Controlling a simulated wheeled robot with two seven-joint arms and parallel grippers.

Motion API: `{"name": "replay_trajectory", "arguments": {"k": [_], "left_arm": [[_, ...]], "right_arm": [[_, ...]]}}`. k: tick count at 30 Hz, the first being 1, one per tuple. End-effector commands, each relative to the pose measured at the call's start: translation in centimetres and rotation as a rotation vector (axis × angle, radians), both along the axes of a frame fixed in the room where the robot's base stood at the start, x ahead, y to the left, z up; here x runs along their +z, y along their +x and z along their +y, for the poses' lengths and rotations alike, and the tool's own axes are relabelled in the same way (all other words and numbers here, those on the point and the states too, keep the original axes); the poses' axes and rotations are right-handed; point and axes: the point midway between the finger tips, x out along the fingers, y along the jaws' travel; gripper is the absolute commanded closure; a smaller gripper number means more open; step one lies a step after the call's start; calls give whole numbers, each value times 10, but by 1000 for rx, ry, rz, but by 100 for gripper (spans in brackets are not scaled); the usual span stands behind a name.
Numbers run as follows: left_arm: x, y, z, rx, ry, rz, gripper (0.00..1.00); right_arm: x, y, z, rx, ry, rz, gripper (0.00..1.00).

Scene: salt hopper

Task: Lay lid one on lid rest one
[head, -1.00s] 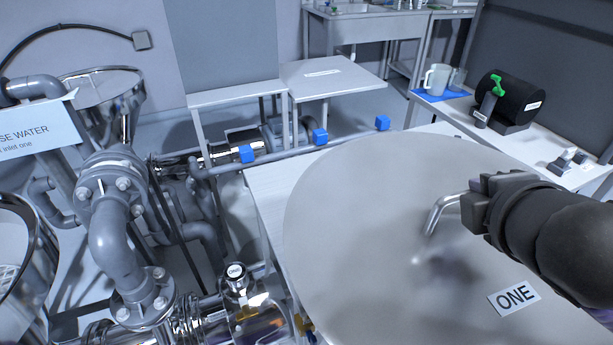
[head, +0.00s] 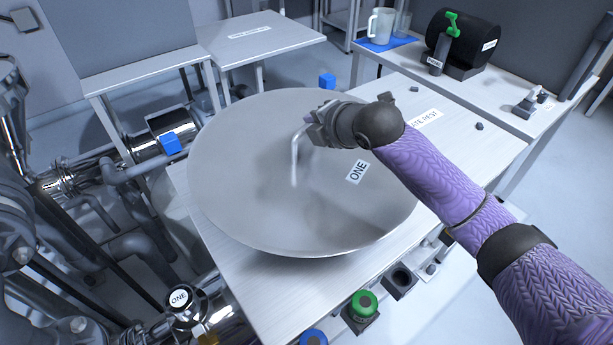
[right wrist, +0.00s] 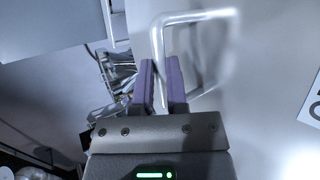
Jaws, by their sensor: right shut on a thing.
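Lid one (head: 240,190) is a large round grey disc with a bent metal handle (head: 295,160) and a "ONE" label, at the centre of the head view. My right gripper (head: 308,132) is shut on the handle; the right wrist view shows the handle (right wrist: 158,45) at the purple fingers (right wrist: 162,88). The lid is over a white table (head: 230,285) and hides much of its top; I cannot tell whether they touch. A low table (head: 285,38) at the back left bears a label too small to read. My left gripper is out of view.
The white table carries a label ending "REST" (head: 423,118) and small dark pegs. A side bench (head: 500,95) holds a jug and a black drum.

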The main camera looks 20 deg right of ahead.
Motion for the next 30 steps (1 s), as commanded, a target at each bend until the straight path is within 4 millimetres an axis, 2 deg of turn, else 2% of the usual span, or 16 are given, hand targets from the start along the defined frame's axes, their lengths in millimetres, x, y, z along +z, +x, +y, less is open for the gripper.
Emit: {"name": "replay_trajectory", "arguments": {"k": [3,13,15,20,21,25,30], "left_arm": [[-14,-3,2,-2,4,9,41],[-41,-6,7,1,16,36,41],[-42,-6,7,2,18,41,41],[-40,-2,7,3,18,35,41],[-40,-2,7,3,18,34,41],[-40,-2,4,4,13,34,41],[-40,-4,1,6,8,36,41]], "right_arm": [[-28,0,0,0,1,2,100],[-88,0,0,0,2,1,100],[-93,0,0,-1,0,-1,100],[-90,0,0,-1,-1,-3,100],[-91,-1,0,-1,-2,2,74],[-91,-1,0,-1,-2,2,48],[-91,-1,0,-1,-2,1,48]]}}
